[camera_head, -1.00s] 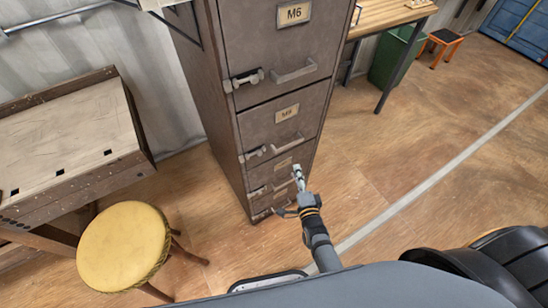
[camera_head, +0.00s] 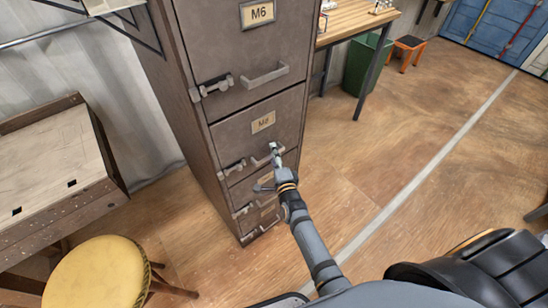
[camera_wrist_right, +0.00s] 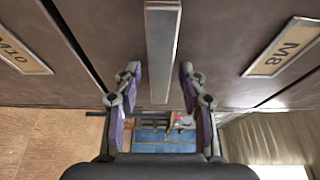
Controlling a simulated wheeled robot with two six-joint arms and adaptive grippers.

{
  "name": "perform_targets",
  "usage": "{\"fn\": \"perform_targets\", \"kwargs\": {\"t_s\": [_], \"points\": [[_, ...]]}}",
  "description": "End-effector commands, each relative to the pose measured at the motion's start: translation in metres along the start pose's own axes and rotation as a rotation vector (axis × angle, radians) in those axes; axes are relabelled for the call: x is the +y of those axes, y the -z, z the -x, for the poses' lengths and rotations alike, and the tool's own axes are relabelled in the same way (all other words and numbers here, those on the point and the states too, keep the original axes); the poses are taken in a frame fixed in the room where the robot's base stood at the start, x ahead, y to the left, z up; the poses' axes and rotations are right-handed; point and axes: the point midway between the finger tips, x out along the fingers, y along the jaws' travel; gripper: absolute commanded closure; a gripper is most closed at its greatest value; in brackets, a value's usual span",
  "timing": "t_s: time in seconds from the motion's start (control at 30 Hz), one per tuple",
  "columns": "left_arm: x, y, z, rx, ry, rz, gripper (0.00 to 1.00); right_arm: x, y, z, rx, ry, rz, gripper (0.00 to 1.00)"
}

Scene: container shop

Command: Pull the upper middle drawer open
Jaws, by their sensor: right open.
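The grey-brown drawer cabinet has a column of drawers. The upper middle drawer (camera_head: 232,134), with an M8 label (camera_head: 263,122), looks shut. Its grey bar handle (camera_head: 259,160) is partly hidden by my right gripper (camera_head: 275,151). In the right wrist view, the handle bar (camera_wrist_right: 162,45) runs between the two fingers of the open right gripper (camera_wrist_right: 160,78). The fingers stand on either side of the bar with gaps; I cannot tell how deep they reach. The M8 label (camera_wrist_right: 283,47) is on the right there. My left gripper is not in view.
The M6 drawer (camera_head: 222,50) is above and the M10 label (camera_wrist_right: 22,55) marks the drawer below. A yellow stool (camera_head: 97,275) and a wooden desk (camera_head: 50,150) stand left. A green bin (camera_head: 366,65) is behind.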

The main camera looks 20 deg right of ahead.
Motion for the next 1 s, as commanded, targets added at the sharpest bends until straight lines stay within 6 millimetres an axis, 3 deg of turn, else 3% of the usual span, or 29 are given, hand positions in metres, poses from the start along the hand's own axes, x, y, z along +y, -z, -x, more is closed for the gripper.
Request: {"fn": "perform_targets", "kwargs": {"t_s": [0.2, 0.5, 1.0], "points": [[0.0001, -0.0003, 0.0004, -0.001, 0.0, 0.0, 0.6, 0.0001, 0.0001, 0.0, 0.0, -0.001, 0.001, 0.6], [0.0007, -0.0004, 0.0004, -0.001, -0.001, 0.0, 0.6, 0.0003, 0.0001, 0.0003, 0.0, -0.001, 0.001, 1.0], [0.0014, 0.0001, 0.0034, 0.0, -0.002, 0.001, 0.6, 0.0003, 0.002, 0.0052, 0.0, -0.004, 0.0, 1.0]]}}
